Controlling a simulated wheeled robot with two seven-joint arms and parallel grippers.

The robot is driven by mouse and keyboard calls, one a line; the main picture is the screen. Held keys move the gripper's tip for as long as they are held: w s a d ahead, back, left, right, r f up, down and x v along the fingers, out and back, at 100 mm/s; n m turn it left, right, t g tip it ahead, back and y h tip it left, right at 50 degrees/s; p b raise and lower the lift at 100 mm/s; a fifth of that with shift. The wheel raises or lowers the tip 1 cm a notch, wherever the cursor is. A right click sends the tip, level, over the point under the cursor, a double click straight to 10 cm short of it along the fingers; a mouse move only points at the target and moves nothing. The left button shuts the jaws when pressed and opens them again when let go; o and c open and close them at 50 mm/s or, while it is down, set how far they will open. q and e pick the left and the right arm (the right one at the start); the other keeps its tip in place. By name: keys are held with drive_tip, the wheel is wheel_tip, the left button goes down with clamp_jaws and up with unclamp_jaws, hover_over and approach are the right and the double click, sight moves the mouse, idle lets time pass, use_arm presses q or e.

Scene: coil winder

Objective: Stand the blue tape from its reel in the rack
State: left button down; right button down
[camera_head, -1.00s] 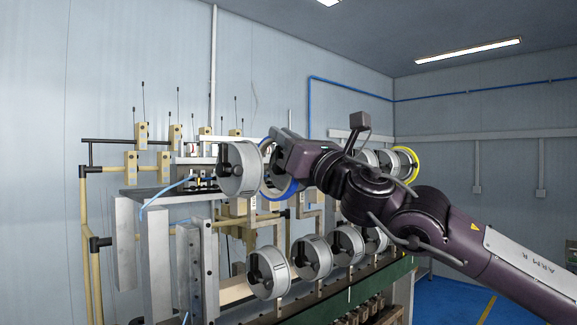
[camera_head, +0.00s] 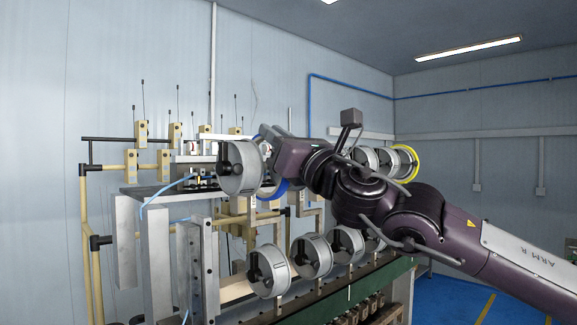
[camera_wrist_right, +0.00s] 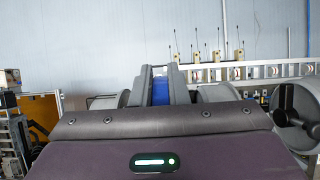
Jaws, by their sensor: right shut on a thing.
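The blue tape (camera_head: 277,190) is a blue ring in the row of upper reels in the head view, largely hidden behind my right gripper. My right gripper (camera_head: 270,146) is at the tape, just right of a grey reel (camera_head: 238,168). In the right wrist view the right gripper (camera_wrist_right: 161,76) has its two grey fingers upright, with the blue tape (camera_wrist_right: 160,92) between them; it is shut on the tape. I cannot tell whether the tape still touches its reel. My left gripper is not in view. I cannot tell which part is the rack.
Several grey reels stand in a lower row (camera_head: 267,270) on the winder and more stand at the upper right, one with a yellow rim (camera_head: 411,164). A grey metal frame (camera_head: 157,262) and tan posts are at left. A large reel (camera_wrist_right: 296,104) is close on the right in the wrist view.

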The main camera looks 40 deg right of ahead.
drive_tip(key=shift+s, duration=0.1)
drive_tip(key=shift+s+b, duration=0.55)
drive_tip(key=shift+b, duration=0.15)
drive_tip(key=s+d+b, duration=0.1)
drive_tip(key=s+b, duration=1)
drive_tip(key=s, duration=0.7)
drive_tip(key=shift+s+d, duration=0.35)
drive_tip(key=shift+s, duration=0.05)
drive_tip(key=shift+w, duration=0.1)
